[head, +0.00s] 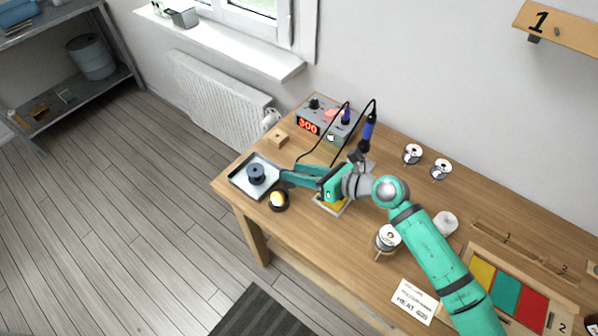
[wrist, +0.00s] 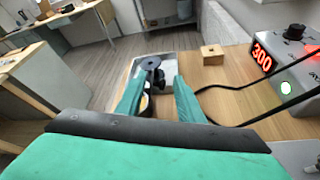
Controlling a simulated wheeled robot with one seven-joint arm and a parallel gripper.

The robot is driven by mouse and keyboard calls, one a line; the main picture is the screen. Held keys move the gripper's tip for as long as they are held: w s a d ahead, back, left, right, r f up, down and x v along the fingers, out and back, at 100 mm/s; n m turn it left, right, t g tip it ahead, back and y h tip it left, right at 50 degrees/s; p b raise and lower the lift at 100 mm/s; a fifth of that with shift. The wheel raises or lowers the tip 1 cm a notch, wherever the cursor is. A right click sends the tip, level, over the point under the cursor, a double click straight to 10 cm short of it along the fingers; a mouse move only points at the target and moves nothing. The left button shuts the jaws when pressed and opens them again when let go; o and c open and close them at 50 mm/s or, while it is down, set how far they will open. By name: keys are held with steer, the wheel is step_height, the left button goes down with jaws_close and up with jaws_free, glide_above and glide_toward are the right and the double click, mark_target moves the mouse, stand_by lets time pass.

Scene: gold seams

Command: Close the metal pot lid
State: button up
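A small dark pot (head: 279,202) with a yellow, rounded content stands near the table's left front edge; it is partly hidden behind a finger in the wrist view (wrist: 145,104). A dark, round, lid-like piece (head: 256,172) shows over the metal tray (head: 240,183); it also shows in the wrist view (wrist: 150,62). I cannot tell whether it is joined to the pot. My gripper (head: 287,172) is open, its teal fingers pointing left towards the tray. In the wrist view, the dark pieces appear between my fingertips (wrist: 159,80); contact cannot be told.
A soldering station (head: 325,118) reading 300 stands behind my gripper, with black cables looping nearby. A small wooden block (head: 277,138) sits beyond the tray. A spool (head: 388,238), a white card (head: 414,300) and coloured panels (head: 507,290) lie to the right.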

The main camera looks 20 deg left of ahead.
mark_target(279, 206)
steer(key=shift+c, duration=0.3)
jaws_close()
steer(key=shift+s+r, duration=0.1)
steer(key=shift+s, duration=0.05)
steer(key=n, duration=0.1)
steer(key=s+n+t, duration=0.2)
steer(key=shift+s+a+r+h, duration=0.15)
steer(key=shift+a+r+h, duration=0.2)
steer(key=shift+h, duration=0.05)
steer(key=s+n+t, duration=0.1)
steer(key=s+a+n+t, duration=0.1)
steer(key=n, duration=0.1)
steer(key=shift+s+f+t, duration=0.1)
steer(key=shift+s+t, duration=0.05)
steer(key=shift+t, duration=0.15)
steer(key=n, duration=0.1)
steer(key=s+n+t, duration=0.1)
steer(key=s+f+n+t, duration=0.1)
steer(key=shift+a+f+n+h, duration=0.1)
steer(key=shift+a+n+h, duration=0.2)
steer(key=shift+s+a+f+n+t, duration=0.15)
steer(key=shift+s+f+n+t, duration=0.3)
steer(key=shift+n, duration=0.5)
steer(key=shift+s+a+f+n+t, duration=0.1)
steer(key=shift+s+f+n+t, duration=0.15)
steer(key=shift+f+n+t, duration=0.5)
steer(key=shift+r, duration=0.2)
